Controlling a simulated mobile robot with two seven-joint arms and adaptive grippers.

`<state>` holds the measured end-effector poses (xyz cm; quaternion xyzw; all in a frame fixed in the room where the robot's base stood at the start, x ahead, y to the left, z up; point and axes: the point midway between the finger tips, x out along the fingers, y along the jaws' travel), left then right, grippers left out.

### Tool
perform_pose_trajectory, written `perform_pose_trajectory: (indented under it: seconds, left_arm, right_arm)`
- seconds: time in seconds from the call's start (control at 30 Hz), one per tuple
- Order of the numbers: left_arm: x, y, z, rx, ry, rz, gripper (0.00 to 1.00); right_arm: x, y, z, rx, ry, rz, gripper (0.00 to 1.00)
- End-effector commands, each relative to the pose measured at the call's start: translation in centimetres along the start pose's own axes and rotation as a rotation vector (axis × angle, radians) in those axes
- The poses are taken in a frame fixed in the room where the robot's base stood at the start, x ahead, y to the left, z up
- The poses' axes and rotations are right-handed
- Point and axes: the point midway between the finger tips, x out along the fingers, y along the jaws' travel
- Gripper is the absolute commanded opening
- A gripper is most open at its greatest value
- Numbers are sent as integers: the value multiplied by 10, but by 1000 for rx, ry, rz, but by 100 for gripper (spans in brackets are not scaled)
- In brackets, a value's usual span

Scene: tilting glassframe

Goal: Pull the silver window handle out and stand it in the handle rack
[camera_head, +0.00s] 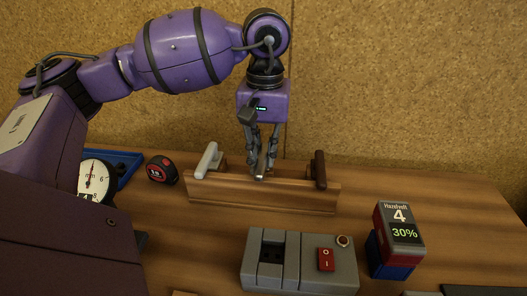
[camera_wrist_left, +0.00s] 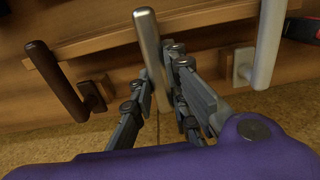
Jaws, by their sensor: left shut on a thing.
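The silver window handle (camera_wrist_left: 149,48) stands between the fingers of my left gripper (camera_head: 261,166), which is shut on it. In the head view only a short piece of the silver handle (camera_head: 259,177) shows below the fingertips, at the middle of a wooden piece (camera_head: 262,198). The fingers hide its base, so I cannot tell whether it is still seated. A white handle (camera_head: 208,160) and a dark brown handle (camera_head: 320,170) stand to either side on the wooden piece. I cannot tell for sure which thing is the handle rack. My right gripper is not in view.
A grey box (camera_head: 284,278) with dark slots and a red switch (camera_head: 326,259) stands in front. A red and blue block with a display (camera_head: 400,235) is to its right. A tape measure (camera_head: 161,169), a dial gauge (camera_head: 96,181) and a blue tray (camera_head: 128,165) lie left.

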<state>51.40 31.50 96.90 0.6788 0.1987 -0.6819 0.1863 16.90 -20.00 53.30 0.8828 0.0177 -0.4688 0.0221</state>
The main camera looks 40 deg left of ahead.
Motion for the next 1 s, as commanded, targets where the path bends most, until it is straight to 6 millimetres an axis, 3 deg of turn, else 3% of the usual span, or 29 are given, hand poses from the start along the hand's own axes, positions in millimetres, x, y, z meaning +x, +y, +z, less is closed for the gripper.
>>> perform_pose_trajectory:
  seconds: [0.33, 0.37, 0.5, 0.83, 1.0]
  left_arm:
    - [9, 0, 0, 0, 1, 0, 0]
    - [8, 0, 0, 0, 1, 0, 19]
    - [8, 0, 0, 0, 1, 1, 37]
    - [6, 0, 0, 0, 1, 1, 37]
    - [-13, 1, -1, -1, 5, 4, 37]
  right_arm:
    - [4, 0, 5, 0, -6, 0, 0]
    - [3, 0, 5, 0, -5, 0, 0]
    - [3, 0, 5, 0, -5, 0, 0]
    - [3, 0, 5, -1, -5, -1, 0]
    - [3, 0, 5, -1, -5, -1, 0]
